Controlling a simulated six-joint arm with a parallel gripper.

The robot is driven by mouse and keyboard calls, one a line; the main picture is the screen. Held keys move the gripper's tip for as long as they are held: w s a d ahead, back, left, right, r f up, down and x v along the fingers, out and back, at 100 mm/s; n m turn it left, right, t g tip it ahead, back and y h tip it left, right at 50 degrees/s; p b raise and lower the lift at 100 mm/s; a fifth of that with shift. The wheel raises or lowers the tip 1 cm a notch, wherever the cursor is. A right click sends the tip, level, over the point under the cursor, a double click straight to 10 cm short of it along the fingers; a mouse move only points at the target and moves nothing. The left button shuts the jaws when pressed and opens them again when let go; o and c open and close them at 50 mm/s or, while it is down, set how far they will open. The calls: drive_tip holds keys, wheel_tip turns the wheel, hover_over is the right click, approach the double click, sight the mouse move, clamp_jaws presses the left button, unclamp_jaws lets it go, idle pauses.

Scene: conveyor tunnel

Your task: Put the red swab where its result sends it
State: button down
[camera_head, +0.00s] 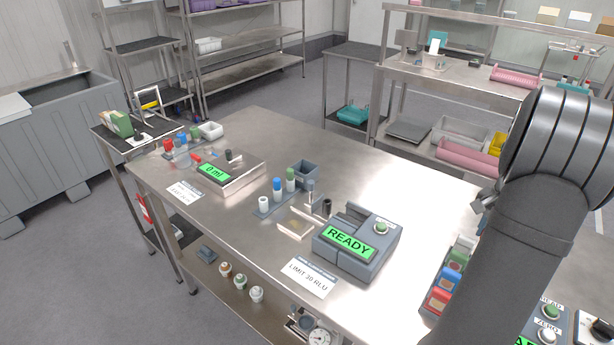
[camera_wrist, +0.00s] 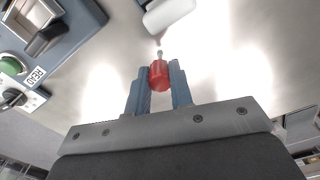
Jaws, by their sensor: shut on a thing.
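My gripper (camera_wrist: 159,68) is shut on the red swab (camera_wrist: 159,78) in the wrist view. Its thin pale tip points away from the fingers, toward a white rounded object (camera_wrist: 168,14). In the head view my arm covers the gripper and the swab. A grey meter (camera_head: 388,247) reads READY, with a green button, and a card (camera_head: 308,279) in front says LIMIT 30 RLU.
Red, blue and green blocks (camera_head: 440,297) stand at the right, partly behind my arm. A device with READ and ZERO buttons (camera_head: 549,312) is at bottom right. A scale (camera_head: 236,179) reads 0 ml at left. The table's back middle is clear.

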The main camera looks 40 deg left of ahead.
idle(0.4)
drive_tip(key=w+a+r, duration=0.2)
drive_tip(key=w+a, duration=0.1)
drive_tip(key=a, duration=0.6)
drive_tip(key=w+a+r, duration=0.2)
drive_tip(key=a, duration=0.8)
drive_tip(key=w+a+r, duration=0.2)
drive_tip(key=w+a, duration=0.1)
drive_tip(key=a, duration=0.6)
drive_tip(key=s+a+r, duration=0.1)
drive_tip(key=s+a, duration=0.3)
drive_tip(key=a, duration=0.5)
drive_tip(key=s+a+r, duration=0.2)
drive_tip(key=s+a, duration=0.2)
drive_tip(key=a, duration=0.5)
drive_tip(key=s+a+r, duration=0.1)
drive_tip(key=s+a, duration=0.2)
drive_tip(key=a, duration=0.6)
drive_tip(key=shift+s+d+f, duration=0.15)
drive_tip(key=shift+f, duration=2.35)
